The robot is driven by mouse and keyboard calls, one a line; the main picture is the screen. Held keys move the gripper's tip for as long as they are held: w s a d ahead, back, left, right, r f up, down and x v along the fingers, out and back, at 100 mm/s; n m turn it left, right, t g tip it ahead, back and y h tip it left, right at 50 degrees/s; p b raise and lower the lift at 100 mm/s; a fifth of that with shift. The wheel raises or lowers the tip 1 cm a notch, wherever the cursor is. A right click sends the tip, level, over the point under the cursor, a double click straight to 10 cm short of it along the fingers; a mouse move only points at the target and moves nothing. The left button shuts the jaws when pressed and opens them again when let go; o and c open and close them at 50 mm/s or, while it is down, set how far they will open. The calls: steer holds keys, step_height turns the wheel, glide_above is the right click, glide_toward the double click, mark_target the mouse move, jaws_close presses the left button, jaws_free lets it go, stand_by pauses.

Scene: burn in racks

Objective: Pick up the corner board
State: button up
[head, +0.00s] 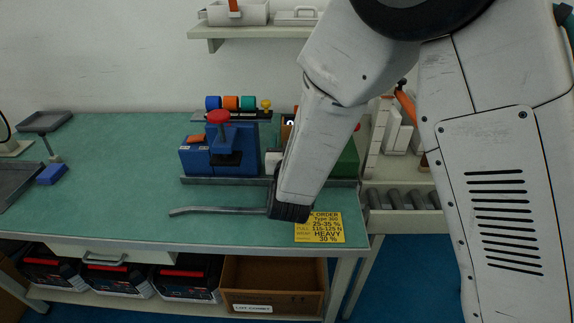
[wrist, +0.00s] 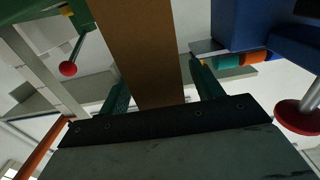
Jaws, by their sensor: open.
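A brown board (wrist: 148,55), which I take to be the corner board, runs down the middle of the wrist view between the two green fingers of my gripper (wrist: 158,76). The fingers are open, with a visible gap on each side of the board. Its lower end is hidden by the dark gripper body. In the head view only a small brown piece (head: 287,132) shows, between the blue and green fixtures. My forearm hides the rest of it there, and the fingers too.
The blue fixture (head: 232,150) with a red knob (head: 218,117) stands left of the board; the green fixture (head: 347,161) stands right, partly hidden. A grey bar (head: 220,210) and a yellow label (head: 325,228) are at the bench front. The green bench top (head: 110,190) has free room at left.

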steer(key=shift+w, duration=0.15)
steer(key=c, duration=1.3)
